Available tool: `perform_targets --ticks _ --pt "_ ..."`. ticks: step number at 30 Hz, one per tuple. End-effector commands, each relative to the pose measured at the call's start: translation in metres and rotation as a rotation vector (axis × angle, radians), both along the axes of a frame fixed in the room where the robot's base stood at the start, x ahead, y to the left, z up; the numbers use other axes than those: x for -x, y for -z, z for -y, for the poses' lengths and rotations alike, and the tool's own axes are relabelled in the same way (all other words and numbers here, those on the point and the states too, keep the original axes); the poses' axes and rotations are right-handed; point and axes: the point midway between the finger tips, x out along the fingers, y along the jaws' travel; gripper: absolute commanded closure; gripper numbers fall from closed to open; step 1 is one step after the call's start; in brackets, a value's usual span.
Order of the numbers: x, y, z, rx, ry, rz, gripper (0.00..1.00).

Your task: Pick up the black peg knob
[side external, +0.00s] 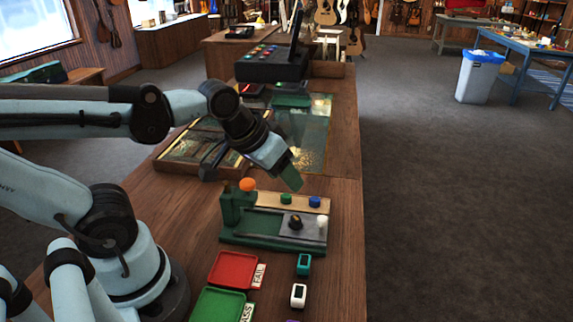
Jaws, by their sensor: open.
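The black peg knob (295,223) stands on a dark grey plate (290,236) set in a green fixture (262,241) on the wooden bench. A white knob (321,221) is just right of it, and a green knob (286,199) and a blue knob (314,202) stand on a tan strip behind. My gripper (292,180) is above and behind the fixture, pointing down, open and apart from the black knob. Its fingers are small here, and nothing can be seen between them.
A red tray (233,270), a green tray (218,305), a teal device (304,264) and a white device (298,295) lie in front. Behind are a framed panel (176,168) and a black button box (268,64).

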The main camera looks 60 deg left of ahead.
Motion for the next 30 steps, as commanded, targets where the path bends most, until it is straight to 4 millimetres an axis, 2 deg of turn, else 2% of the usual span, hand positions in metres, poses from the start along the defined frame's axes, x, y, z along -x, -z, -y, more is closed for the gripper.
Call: perform_targets --ticks 7,12,15,18,23,30 --pt "-0.014 -0.009 0.002 0.208 -0.467 -0.264 0.47" --pt "-0.023 -0.012 0.003 0.277 -0.797 -0.411 0.47" --pt "-0.025 -0.012 0.003 0.289 -0.932 -0.463 0.47" --pt "-0.027 -0.012 0.003 0.293 -1.012 -0.490 0.47" --pt "-0.027 -0.004 0.003 0.294 -1.046 -0.501 0.47" --pt "-0.027 0.028 0.004 0.295 -1.043 -0.498 0.47"
